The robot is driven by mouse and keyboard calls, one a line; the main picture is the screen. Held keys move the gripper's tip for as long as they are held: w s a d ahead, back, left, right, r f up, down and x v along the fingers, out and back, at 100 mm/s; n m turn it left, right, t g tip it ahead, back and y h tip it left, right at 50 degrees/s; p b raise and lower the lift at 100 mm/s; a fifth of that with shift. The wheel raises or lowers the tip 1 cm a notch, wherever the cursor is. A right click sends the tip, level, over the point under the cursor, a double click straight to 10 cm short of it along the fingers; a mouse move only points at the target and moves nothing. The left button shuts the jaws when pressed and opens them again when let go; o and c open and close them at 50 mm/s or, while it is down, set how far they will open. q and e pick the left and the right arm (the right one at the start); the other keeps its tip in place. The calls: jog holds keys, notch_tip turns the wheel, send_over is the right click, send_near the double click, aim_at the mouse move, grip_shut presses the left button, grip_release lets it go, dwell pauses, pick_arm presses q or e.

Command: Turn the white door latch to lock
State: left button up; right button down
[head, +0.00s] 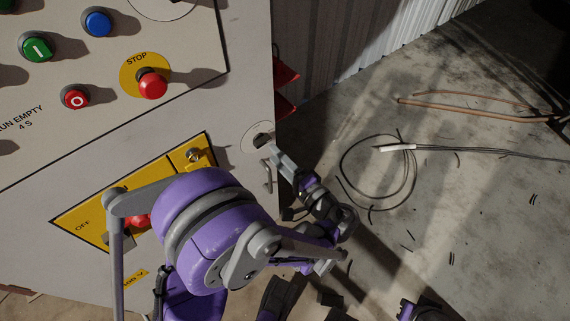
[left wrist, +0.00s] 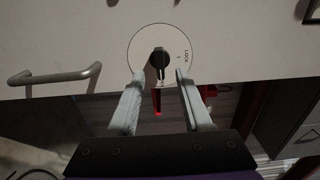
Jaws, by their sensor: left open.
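The latch is a round white plate (left wrist: 141,38) with a black knob (left wrist: 160,59) at its centre, set in the pale cabinet panel. The knob stands upright with its narrow end down. The word LOCK is printed on the plate right of the knob. In the head view the plate (head: 249,139) is near the cabinet's right edge, its knob partly behind my gripper. My left gripper (left wrist: 160,75) is open, with one grey finger on each side of the knob's lower end.
A bar handle (left wrist: 60,77) sticks out left of the latch. The cabinet also bears a red stop button (head: 152,85) and a yellow switch plate (head: 191,155). Loose cable (head: 378,196) and scraps lie on the concrete floor at right.

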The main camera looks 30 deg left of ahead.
aim_at(264, 144)
pick_arm(q)
jog(key=shift+x, duration=2.4)
grip_shut()
